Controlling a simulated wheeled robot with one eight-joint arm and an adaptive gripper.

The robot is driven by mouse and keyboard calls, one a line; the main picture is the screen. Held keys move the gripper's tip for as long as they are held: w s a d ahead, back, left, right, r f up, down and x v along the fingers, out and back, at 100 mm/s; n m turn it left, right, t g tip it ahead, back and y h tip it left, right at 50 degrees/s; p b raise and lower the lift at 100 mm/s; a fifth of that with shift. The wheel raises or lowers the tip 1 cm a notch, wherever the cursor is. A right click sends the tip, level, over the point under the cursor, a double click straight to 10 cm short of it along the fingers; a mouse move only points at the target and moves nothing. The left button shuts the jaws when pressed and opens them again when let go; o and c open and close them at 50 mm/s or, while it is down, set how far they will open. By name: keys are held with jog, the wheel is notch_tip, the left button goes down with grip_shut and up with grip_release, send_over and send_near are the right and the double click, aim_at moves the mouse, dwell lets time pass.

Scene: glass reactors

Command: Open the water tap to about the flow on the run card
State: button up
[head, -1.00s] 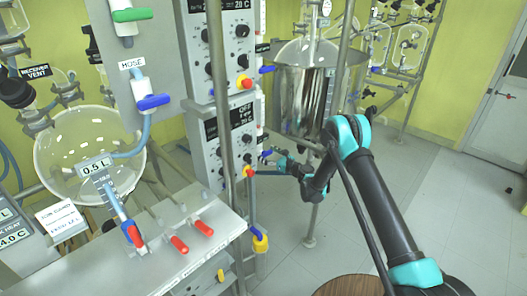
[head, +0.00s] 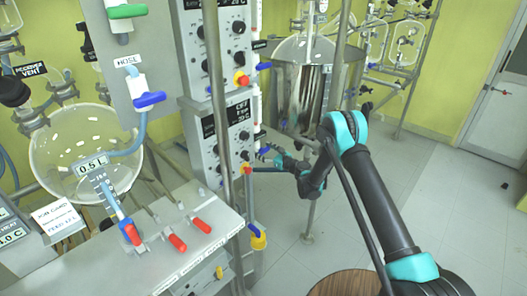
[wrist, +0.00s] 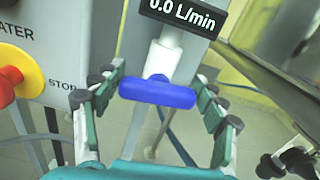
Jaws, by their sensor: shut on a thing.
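The water tap has a blue bar handle (wrist: 158,93) on a white valve body, under a black display (wrist: 180,14) that reads 0.0 L/min. The handle lies crosswise in the wrist view. In the head view my gripper (head: 274,157) is small, beside the grey control unit, and the tap is mostly hidden there. The run card (head: 56,220) is a white sheet at the left; its figures are too small to read surely.
A red stop button on yellow (wrist: 10,85) is left of the tap in the wrist view. A steel vessel (head: 300,95) stands behind my arm. A metal pole (head: 215,110) crosses in front of the control unit. Red-handled valves (head: 178,242) sit on the near bench.

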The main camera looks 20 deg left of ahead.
jog(key=n, duration=0.4)
jog(key=shift+s, duration=0.2)
jog(key=n, duration=0.4)
jog(key=shift+s+a+f, duration=0.1)
jog(key=shift+s+f, duration=0.05)
jog(key=shift+f, duration=0.05)
jog(key=shift+n, duration=0.4)
jog(key=o, duration=0.9)
jog(key=v, duration=0.7)
jog(key=shift+s+d, duration=0.1)
jog(key=shift+d, duration=0.15)
